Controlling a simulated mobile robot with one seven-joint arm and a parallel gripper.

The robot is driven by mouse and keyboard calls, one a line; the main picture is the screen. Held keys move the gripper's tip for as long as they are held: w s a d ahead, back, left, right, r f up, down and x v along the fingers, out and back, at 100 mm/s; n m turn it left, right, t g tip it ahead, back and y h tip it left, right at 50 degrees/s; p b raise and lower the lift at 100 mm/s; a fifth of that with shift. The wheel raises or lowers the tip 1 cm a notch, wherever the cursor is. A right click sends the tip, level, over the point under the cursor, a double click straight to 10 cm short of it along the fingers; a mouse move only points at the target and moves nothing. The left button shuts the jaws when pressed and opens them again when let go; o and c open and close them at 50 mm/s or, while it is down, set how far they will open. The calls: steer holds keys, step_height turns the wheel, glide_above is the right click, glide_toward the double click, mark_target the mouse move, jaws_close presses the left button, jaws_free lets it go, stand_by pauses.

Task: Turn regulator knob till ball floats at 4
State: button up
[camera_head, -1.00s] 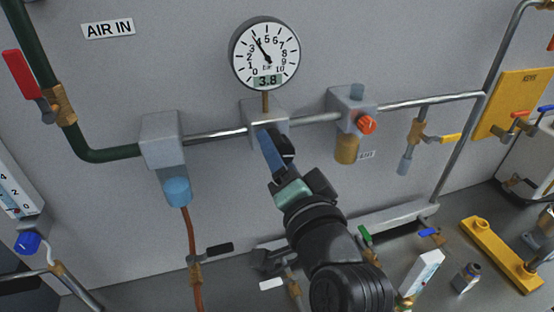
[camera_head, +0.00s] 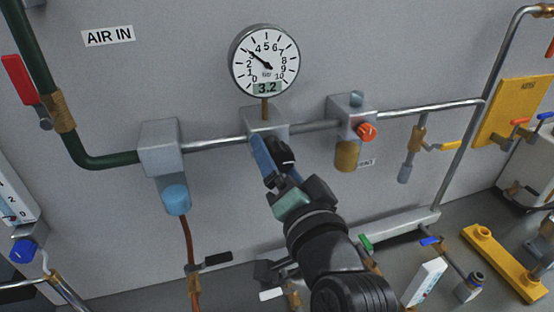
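The round pressure gauge (camera_head: 264,60) stands above a grey block (camera_head: 264,119) on the pipe; its display reads 3.2 and its needle points just above 3. My gripper (camera_head: 272,157) reaches up to the underside of this block. One blue finger shows on the left, with a rounded black part beside it. Whether that part is the knob or a finger I cannot tell, and the finger gap is hidden. A white flow scale (camera_head: 12,205) with a blue knob (camera_head: 22,250) is cut off at the left edge; only its low marks show. No ball is visible in it.
A blue bowl (camera_head: 176,199) hangs under the left block. A block with an orange knob (camera_head: 366,131) and an amber bowl (camera_head: 347,155) is right of my gripper. A red-handled valve (camera_head: 21,76) is at upper left. A yellow bracket (camera_head: 502,262) lies lower right.

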steer(key=v, duration=1.3)
stand_by(0.4)
